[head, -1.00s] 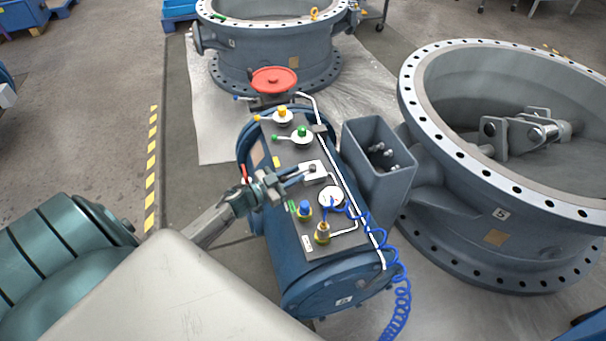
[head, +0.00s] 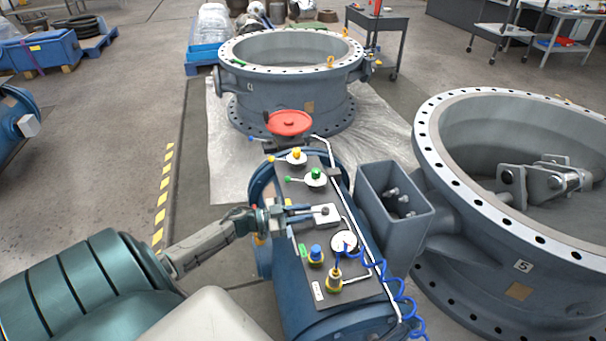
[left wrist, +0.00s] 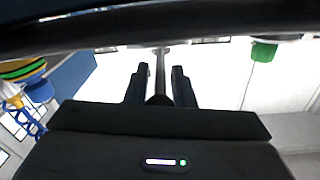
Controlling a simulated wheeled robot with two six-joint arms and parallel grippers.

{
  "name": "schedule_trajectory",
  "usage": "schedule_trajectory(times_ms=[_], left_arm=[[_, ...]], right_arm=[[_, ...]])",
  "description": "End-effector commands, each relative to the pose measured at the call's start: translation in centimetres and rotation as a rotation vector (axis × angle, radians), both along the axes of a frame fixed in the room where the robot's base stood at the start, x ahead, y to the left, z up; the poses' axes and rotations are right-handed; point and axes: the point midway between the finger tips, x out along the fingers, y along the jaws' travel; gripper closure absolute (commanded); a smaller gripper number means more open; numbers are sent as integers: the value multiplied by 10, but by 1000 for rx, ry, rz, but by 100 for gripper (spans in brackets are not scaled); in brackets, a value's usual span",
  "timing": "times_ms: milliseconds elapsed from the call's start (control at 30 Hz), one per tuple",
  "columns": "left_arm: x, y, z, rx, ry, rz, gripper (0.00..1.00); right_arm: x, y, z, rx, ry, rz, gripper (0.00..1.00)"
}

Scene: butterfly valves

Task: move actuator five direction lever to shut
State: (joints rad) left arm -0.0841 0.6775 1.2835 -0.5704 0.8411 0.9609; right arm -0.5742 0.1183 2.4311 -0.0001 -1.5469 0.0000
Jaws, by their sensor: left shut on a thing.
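The actuator (head: 322,321) is a blue cylinder with a dark grey control panel (head: 375,290) on top. On the panel, the direction lever is a thin dark rod pointing left from a white block (head: 326,215). My left gripper (head: 298,211) reaches in from the left and is shut on the lever. In the left wrist view, the rod of the lever (left wrist: 161,62) runs between the two dark fingers of the gripper (left wrist: 161,85). The markings by the lever are too small to read. My right gripper is not in view.
Yellow (head: 296,154) and green (head: 315,175) knobs sit behind the lever, and a blue knob (head: 316,254) and gauge in front. A coiled blue hose (head: 404,300) hangs at the right. A red handwheel (head: 289,122) stands behind. A large valve marked 5 (head: 480,230) is right.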

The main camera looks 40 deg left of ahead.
Motion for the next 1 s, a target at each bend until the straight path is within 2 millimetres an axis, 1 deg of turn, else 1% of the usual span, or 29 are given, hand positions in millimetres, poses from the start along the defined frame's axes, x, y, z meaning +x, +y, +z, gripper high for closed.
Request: schedule_trajectory(times_ms=[233,267,300,567,667,767,1000], left_arm=[[0,0,0,1,1,0,100],[0,0,0,1,1,0,76],[0,0,0,1,1,0,68],[0,0,0,1,1,0,68],[-4,3,-1,2,2,1,68],[-14,10,-1,4,4,0,68],[-55,38,-1,3,6,-1,68]], right_arm=[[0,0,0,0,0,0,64],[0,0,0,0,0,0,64],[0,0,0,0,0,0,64],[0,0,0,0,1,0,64],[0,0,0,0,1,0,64],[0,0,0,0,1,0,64],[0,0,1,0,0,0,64]])
